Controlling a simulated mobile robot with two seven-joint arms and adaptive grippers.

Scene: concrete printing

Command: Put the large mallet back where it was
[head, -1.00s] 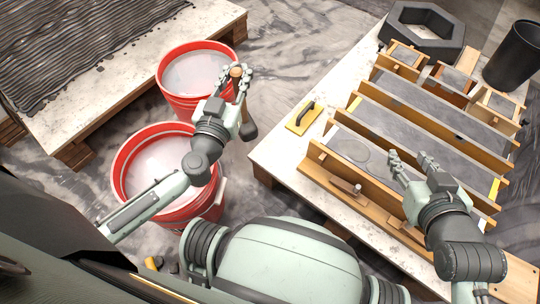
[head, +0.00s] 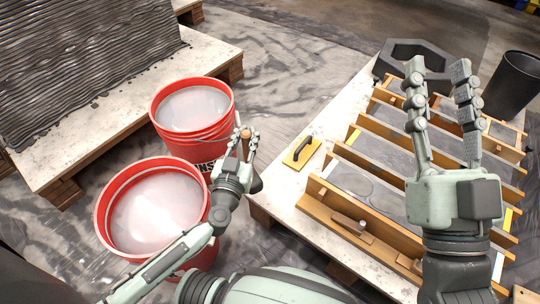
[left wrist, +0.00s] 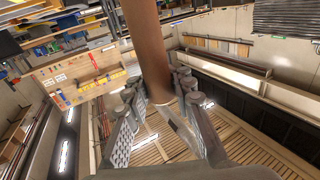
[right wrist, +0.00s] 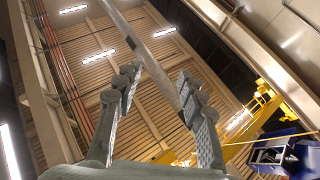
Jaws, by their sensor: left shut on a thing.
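The large mallet shows as a brown wooden handle (head: 246,134) with a dark head (head: 257,184) below, partly hidden behind my gripper. My left gripper (head: 240,145) is shut on the handle. It holds the mallet roughly upright between the red buckets and the table's left edge. In the left wrist view, the brown handle (left wrist: 146,45) passes between the fingers. My right gripper (head: 440,82) is open and raised above the moulds on the table, fingers pointing up. The right wrist view shows its spread fingers (right wrist: 157,98) with nothing gripped.
Two red buckets, a far one (head: 160,133) and a near one (head: 108,225), hold pale liquid. A printed grey wall (head: 80,60) stands on a pallet.

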